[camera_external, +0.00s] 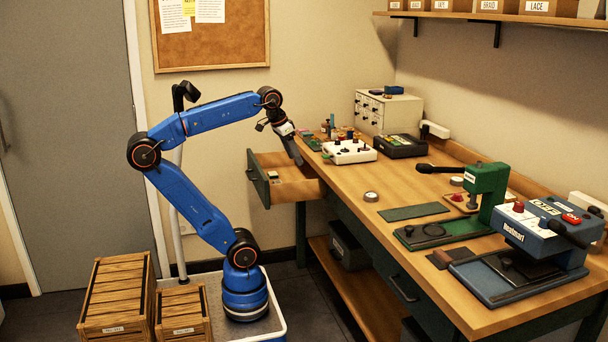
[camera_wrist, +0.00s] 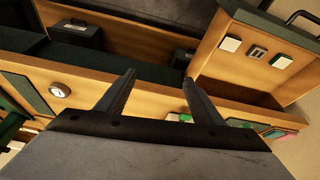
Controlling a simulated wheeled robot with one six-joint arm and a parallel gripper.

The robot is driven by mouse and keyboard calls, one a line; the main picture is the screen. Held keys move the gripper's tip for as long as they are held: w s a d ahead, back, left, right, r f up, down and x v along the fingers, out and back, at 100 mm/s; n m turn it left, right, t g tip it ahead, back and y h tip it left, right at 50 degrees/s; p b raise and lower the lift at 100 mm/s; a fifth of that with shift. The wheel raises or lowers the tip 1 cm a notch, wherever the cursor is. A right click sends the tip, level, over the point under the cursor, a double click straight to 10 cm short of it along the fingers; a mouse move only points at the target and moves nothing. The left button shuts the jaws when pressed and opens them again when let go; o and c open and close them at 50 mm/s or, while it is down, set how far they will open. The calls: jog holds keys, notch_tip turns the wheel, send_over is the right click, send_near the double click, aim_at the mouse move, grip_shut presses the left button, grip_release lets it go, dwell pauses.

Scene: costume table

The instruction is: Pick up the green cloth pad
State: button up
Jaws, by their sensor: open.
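In the wrist view a dark green strip near the left edge (camera_wrist: 38,102) seems to be the same pad. My gripper (camera_external: 297,160) is in the air over the open drawer by the table's left end, well to the left of the pad. In the wrist view my gripper (camera_wrist: 158,80) has its two fingers spread, with nothing between them.
The open drawer (camera_external: 312,189) holds small pale items. A green press (camera_external: 487,190) and a blue press (camera_external: 545,235) stand to the right. A white control box (camera_external: 349,152) stands at the back left.

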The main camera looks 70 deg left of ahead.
jog(key=w+a+r+n+g, duration=0.2)
jog(key=w+a+n, duration=0.35)
jog(key=a, duration=0.45)
jog(key=n+g, duration=0.2)
jog(key=n, duration=0.9)
send_over(273, 174)
jog(key=f, duration=2)
jog(key=shift+s+a, duration=0.3)
jog(key=shift+a, duration=0.05)
jog(key=shift+w+d+f, duration=0.1)
jog(key=shift+w+f, duration=0.05)
jog(key=shift+f, duration=1.2)
jog(key=shift+w+d+f, duration=0.1)
jog(key=shift+w+f, duration=0.05)
jog(key=shift+f, duration=1.15)
jog(key=shift+c, duration=0.2)
